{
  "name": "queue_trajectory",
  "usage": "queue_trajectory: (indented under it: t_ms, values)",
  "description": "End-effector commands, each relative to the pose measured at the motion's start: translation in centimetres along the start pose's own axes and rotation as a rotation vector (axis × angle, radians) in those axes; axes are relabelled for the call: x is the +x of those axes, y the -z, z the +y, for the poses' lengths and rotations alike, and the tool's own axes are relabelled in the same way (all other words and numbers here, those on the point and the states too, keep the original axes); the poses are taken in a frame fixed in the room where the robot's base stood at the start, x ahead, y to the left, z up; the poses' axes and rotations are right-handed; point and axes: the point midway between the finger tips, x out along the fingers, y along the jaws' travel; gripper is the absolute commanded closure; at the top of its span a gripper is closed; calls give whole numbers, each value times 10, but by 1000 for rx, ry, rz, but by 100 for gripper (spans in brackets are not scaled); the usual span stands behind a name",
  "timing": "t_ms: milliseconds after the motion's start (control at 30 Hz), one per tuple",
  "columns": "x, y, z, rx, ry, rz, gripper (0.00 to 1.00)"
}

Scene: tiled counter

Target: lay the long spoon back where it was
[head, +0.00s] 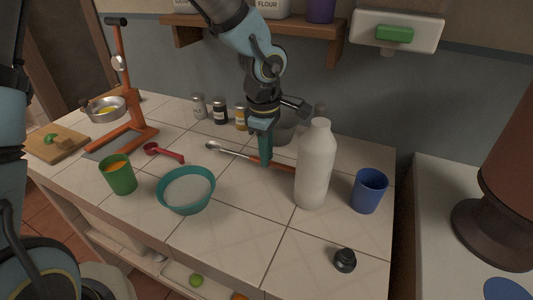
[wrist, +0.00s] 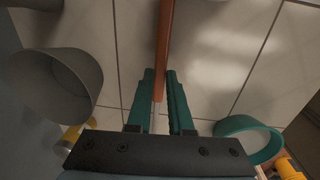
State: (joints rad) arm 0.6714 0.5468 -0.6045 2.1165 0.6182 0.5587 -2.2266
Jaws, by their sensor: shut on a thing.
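The long spoon has a metal bowl (head: 213,146) at its left end and a reddish-brown handle (head: 282,167) that runs right, behind the white bottle. My gripper (head: 265,164) points down and is shut on the handle. In the wrist view the handle (wrist: 164,40) passes between the two teal fingers of my gripper (wrist: 160,73), and the metal bowl is not clearly seen. The spoon lies level, at or just above the tiled counter (head: 225,232); I cannot tell if it touches. The bottle hides the handle's right end.
A white bottle (head: 316,168) stands close right of my gripper, with a blue cup (head: 369,190) beyond. A teal bowl (head: 187,191), red scoop (head: 165,153) and green cup (head: 118,174) are left. Spice jars (head: 220,111) and a grey pot (head: 283,134) stand behind.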

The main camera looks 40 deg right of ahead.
Motion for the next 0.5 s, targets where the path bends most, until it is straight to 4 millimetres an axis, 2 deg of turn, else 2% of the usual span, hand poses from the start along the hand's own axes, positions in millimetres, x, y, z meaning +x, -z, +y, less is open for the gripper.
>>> queue_trajectory:
  t_ms: [100, 400, 433, 500]
  values:
    - [6, 0, 0, -1, -1, 0, 100]
    - [6, 0, 0, -1, 0, -1, 100]
    - [6, 0, 0, -1, 0, -1, 79]
    - [6, 0, 0, -1, 0, -1, 71]
